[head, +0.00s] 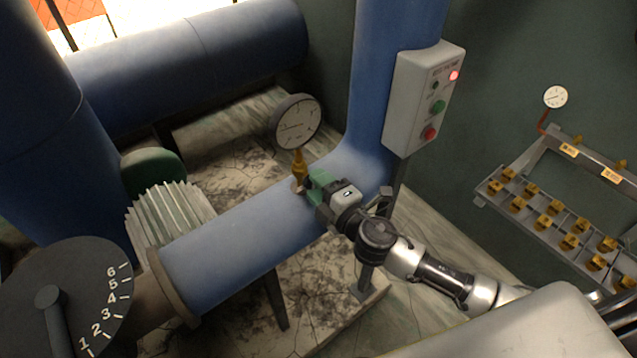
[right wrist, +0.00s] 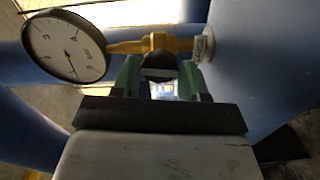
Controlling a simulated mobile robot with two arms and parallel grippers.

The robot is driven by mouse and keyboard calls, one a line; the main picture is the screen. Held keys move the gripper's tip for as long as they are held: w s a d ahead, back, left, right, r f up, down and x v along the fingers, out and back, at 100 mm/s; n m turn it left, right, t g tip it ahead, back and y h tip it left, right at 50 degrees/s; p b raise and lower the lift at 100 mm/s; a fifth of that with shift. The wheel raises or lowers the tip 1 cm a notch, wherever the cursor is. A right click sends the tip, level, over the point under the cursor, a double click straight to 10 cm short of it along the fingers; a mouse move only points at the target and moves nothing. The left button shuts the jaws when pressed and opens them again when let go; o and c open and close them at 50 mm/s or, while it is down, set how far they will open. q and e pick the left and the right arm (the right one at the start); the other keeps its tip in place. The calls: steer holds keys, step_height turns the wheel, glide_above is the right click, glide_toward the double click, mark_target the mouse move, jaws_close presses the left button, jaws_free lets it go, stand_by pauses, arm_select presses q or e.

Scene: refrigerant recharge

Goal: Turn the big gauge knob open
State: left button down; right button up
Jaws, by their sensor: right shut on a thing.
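The big gauge (head: 297,122) has a round white dial and stands on a brass stem (head: 299,166) on top of the blue pipe. In the right wrist view the dial (right wrist: 66,47) is at the upper left, with the brass fitting (right wrist: 150,43) running right to the pipe. A dark knob (right wrist: 159,66) sits at the fitting, between the green fingers of my right gripper (right wrist: 160,80). The right gripper (head: 312,186) is shut on this knob, at the base of the gauge in the head view. The knob is hidden there by the gripper. My left gripper is not in view.
The blue pipe (head: 235,258) runs below the gripper. A grey control box (head: 424,97) with red and green buttons is on the upright pipe at right. A rack (head: 535,215) with brass fittings and a small gauge (head: 555,97) stand farther right. A numbered dial (head: 85,290) is at lower left.

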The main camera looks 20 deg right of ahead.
steer(key=o, duration=0.6)
steer(key=shift+n, duration=0.5)
steer(key=o, duration=0.3)
steer(key=shift+s, duration=0.1)
steer(key=b+v, duration=0.1)
steer(key=v, duration=0.6)
steer(key=shift+b, duration=0.35)
